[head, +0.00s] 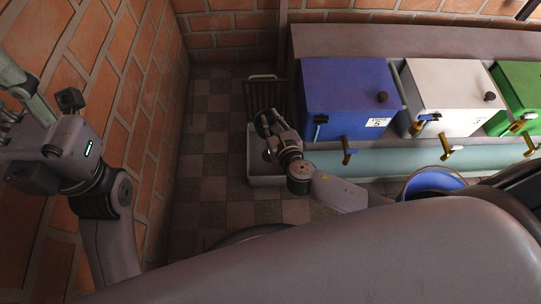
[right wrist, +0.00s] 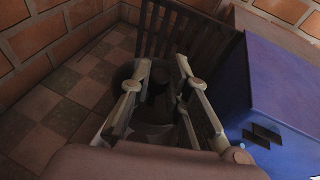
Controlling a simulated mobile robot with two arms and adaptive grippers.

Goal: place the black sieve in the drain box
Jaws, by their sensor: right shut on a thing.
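My right gripper (head: 267,124) is shut on a dark round thing, which appears to be the black sieve. In the right wrist view the black sieve (right wrist: 155,90) shows between the fingers of my right gripper (right wrist: 163,68), dark and partly hidden by them. A pale grey box (head: 265,180), which looks like the drain box, stands on the floor below and partly behind that gripper. My arm hides part of its right side, and I cannot tell whether the sieve touches it. My left gripper (head: 14,105) is at the left edge, partly cut off.
A dark slatted rack (right wrist: 180,32) stands by the wall behind my right gripper. To the right are a blue box (head: 345,90), a white box (head: 450,85) and a green box (head: 520,85) with taps. A blue bucket (head: 432,180) stands below. Checkered floor (head: 210,150) lies free on the left.

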